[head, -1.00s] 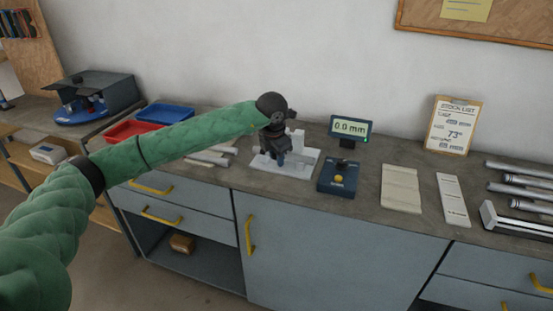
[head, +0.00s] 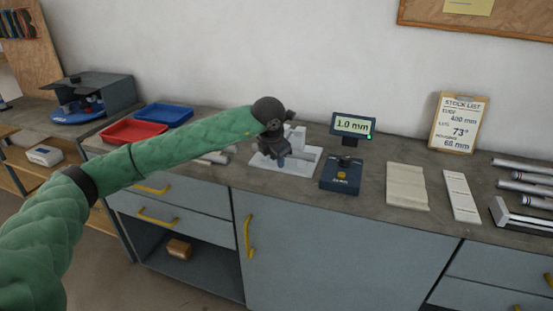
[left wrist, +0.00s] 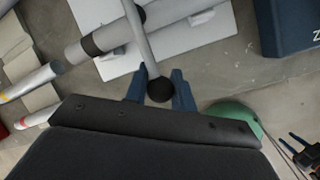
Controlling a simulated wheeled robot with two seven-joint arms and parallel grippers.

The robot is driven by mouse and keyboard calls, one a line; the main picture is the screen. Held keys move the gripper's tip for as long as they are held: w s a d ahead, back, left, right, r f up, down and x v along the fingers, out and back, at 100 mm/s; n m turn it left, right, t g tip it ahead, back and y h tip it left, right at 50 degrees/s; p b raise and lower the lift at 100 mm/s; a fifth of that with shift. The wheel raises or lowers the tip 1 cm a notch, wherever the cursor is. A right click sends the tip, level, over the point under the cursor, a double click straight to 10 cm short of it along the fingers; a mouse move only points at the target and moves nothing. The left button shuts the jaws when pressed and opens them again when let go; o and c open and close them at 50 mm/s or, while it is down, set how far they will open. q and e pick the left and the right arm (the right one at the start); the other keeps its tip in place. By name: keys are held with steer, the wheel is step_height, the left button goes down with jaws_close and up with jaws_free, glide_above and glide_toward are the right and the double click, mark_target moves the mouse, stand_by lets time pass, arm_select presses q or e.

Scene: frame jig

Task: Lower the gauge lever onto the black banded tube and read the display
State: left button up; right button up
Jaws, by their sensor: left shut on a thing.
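My left gripper (head: 280,156) is over the white gauge stand (head: 311,154) on the bench. In the left wrist view its blue fingers (left wrist: 159,80) are shut on the black ball knob (left wrist: 160,91) of the gauge lever (left wrist: 144,45). The grey lever crosses over the black banded tube (left wrist: 112,35), which lies across the stand. I cannot tell whether lever and tube touch. In the head view my gripper hides most of the lever and tube. The display (head: 353,125) reads 1.0 mm.
A blue box with a yellow button (head: 341,174) stands right of the stand. Further right are pale flat pieces (head: 407,187), several metal tubes (head: 525,187) and a stock list clipboard (head: 458,123). Red (head: 133,131) and blue (head: 164,116) trays stand to the left.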

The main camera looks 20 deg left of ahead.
arm_select(q)
steer(key=shift+s+d+f, duration=0.1)
steer(key=shift+d+f, duration=0.05)
stand_by(0.8)
steer(key=o, duration=0.7)
steer(key=shift+r, duration=0.2)
steer(key=b+v, duration=0.2)
steer(key=v, duration=0.5)
steer(key=shift+r, duration=0.25)
arm_select(e)
steer(key=shift+w+a+f+t+y, duration=0.15)
steer(key=shift+w+a+f+y, duration=0.1)
steer(key=shift+a+f, duration=0.45)
steer(key=shift+w+a+f+t+y, duration=0.15)
steer(key=shift+w+a+f, duration=0.05)
steer(key=shift+a+f, duration=0.5)
steer(key=shift+d, duration=0.1)
